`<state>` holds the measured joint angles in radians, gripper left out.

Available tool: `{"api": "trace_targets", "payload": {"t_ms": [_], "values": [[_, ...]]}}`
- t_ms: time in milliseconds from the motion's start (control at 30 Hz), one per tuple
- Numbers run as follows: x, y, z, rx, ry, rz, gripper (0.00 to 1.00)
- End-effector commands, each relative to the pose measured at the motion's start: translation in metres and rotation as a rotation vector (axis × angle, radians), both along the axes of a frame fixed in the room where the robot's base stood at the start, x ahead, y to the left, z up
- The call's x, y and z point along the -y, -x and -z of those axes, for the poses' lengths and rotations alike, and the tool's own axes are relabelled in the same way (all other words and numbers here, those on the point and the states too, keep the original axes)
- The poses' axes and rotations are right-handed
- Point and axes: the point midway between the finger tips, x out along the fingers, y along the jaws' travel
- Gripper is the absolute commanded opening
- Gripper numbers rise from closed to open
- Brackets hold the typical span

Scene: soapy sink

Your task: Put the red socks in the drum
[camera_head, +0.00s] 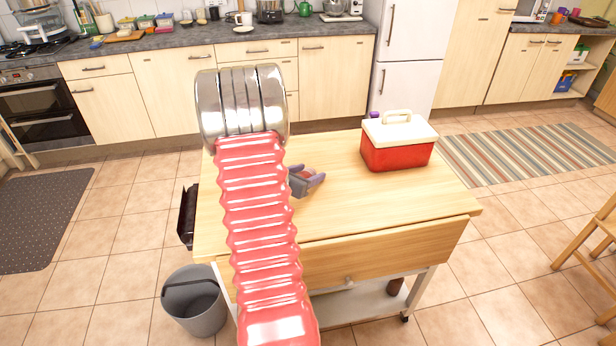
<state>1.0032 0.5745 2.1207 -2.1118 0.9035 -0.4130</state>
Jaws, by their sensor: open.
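No red socks and no drum can be made out in the head view. My gripper (312,177) shows as dark grey and purple fingers low over the wooden table, just right of my red ribbed arm. It is open, and I see nothing between the fingers. My arm and its shiny metal joint hide part of the table's left side and whatever lies behind them.
A red and white cooler box (398,142) stands at the wooden table's (350,215) back right. A grey bucket (195,303) is on the floor at the table's left front. A wooden chair (590,245) stands at right. The table's front right is clear.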

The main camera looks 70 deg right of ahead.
Motion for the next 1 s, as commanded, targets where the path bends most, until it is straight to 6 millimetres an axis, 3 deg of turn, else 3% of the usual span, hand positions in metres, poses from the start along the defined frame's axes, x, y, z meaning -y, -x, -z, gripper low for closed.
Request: {"api": "trace_targets", "payload": {"t_ms": [700,1000], "values": [[-0.095,-0.025,-0.041,0.001,0.0,-0.003,0.54],[-0.106,-0.027,-0.045,0.0,0.0,0.0,0.54]]}}
